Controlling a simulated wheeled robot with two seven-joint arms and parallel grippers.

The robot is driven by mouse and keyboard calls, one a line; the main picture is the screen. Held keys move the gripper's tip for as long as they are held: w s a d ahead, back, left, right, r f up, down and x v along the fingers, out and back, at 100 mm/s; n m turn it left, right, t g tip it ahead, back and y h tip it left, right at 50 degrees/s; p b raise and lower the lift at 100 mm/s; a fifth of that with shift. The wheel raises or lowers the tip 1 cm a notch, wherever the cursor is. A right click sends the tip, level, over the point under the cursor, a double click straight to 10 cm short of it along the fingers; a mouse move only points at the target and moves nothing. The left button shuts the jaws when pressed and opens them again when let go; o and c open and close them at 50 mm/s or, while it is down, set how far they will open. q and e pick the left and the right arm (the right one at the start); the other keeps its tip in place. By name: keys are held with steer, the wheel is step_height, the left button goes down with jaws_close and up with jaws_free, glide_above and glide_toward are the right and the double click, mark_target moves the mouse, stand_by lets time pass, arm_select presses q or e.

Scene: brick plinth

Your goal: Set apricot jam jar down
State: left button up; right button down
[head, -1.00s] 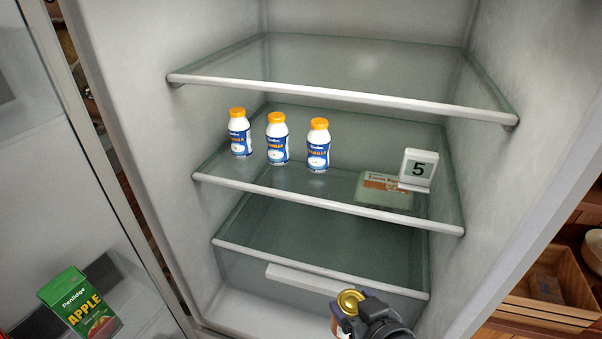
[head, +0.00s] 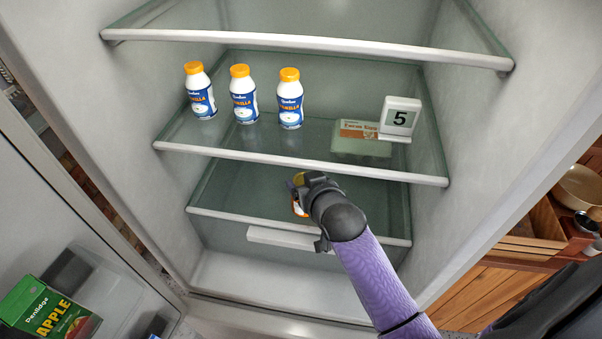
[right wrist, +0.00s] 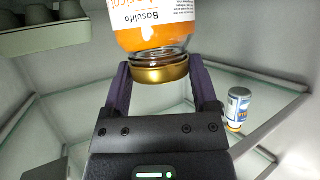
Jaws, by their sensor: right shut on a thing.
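The apricot jam jar (right wrist: 155,35) has orange contents, a white label and a gold lid, and fills the top of the right wrist view. My right gripper (right wrist: 163,72) is shut on it, with a finger on each side near the lid. In the head view the jar (head: 298,203) is mostly hidden behind my right gripper (head: 304,188). They are at the front part of the lower glass shelf (head: 235,193) of the fridge. I cannot tell whether the jar touches the shelf. My left gripper is not in view.
Three vanilla bottles (head: 243,97), an egg carton (head: 360,142) and a sign with a 5 (head: 400,117) stand on the shelf above. That shelf's white front edge (head: 300,165) is close above my gripper. The visible lower shelf is otherwise bare. An apple carton (head: 48,310) stands in the door.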

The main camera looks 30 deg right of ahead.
mark_target(301, 173)
steer(key=w, duration=0.3)
steer(key=shift+w+d+b, duration=0.25)
steer(key=shift+w+b, duration=0.05)
steer(key=shift+b, duration=0.05)
steer(key=shift+s+f, duration=0.1)
steer(key=shift+f, duration=0.3)
steer(key=shift+s+r, duration=0.1)
steer(key=shift+r, duration=0.05)
jaws_free()
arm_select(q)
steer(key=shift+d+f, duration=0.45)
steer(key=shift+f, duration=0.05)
arm_select(e)
steer(key=shift+s+a, duration=0.1)
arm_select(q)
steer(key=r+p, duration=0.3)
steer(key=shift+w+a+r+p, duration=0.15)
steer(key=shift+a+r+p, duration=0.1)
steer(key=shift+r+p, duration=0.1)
arm_select(e)
steer(key=v, duration=1.1)
steer(key=shift+s+r, duration=0.25)
steer(key=shift+s, duration=0.05)
